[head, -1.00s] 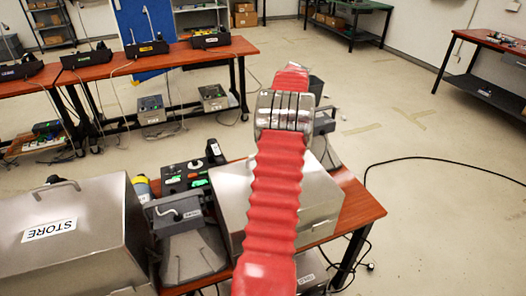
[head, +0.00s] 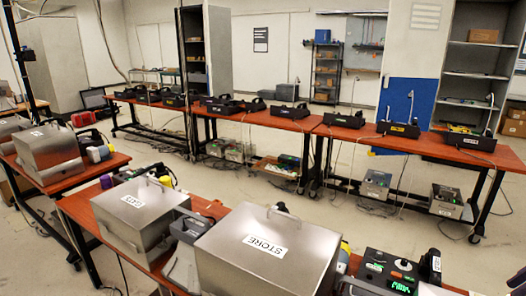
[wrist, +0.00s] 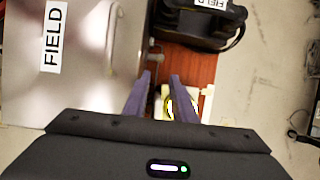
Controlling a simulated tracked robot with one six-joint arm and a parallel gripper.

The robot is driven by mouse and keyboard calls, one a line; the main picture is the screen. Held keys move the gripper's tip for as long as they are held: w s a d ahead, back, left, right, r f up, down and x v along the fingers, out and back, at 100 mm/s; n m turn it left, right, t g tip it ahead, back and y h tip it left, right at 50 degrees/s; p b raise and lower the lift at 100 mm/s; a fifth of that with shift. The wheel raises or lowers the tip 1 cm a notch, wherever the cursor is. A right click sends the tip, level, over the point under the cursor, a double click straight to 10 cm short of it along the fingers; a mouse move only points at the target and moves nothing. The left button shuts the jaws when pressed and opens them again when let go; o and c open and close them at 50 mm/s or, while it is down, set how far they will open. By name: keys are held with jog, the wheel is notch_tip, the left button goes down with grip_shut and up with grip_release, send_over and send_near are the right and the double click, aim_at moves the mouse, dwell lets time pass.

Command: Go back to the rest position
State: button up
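My gripper (wrist: 160,78) shows in the wrist view, with two purple fingers spread apart and a clear gap between the tips. It seems empty and points down over a red-brown table top (wrist: 197,72). A steel box labelled FIELD (wrist: 85,75) is to the left of the fingers. A black device with a FIELD label (wrist: 200,25) is beyond the fingertips. A pale object (wrist: 185,103) shows between and beside the fingers, lower down; I cannot tell what it is. My arm and gripper are out of the head view.
Bare floor (head: 335,215) lies between.

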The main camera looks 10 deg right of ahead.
jog(key=w+a+r+n+g+h, duration=0.1)
jog(key=w+a+r+n, duration=0.65)
jog(key=w+a, duration=0.65)
jog(key=w+a+r+n+h, duration=0.15)
jog(key=a+r, duration=0.25)
jog(key=a, duration=0.6)
jog(key=w+a+r+n, duration=0.2)
jog(key=a+r+n, duration=0.1)
jog(key=a, duration=0.7)
jog(key=s+a+r+n+t+h, duration=0.15)
jog(key=a+n, duration=0.25)
jog(key=a, duration=0.5)
jog(key=s+a+n, duration=0.3)
jog(key=a+n, duration=0.1)
jog(key=a, duration=0.5)
jog(key=s+a+f+n+t, duration=0.2)
jog(key=s+a+f+n, duration=0.3)
jog(key=a, duration=0.6)
jog(key=s+n, duration=0.2)
jog(key=s, duration=0.1)
jog(key=shift+s+a+f+y, duration=0.15)
jog(key=shift+s+a+y, duration=0.15)
jog(key=shift+y, duration=0.1)
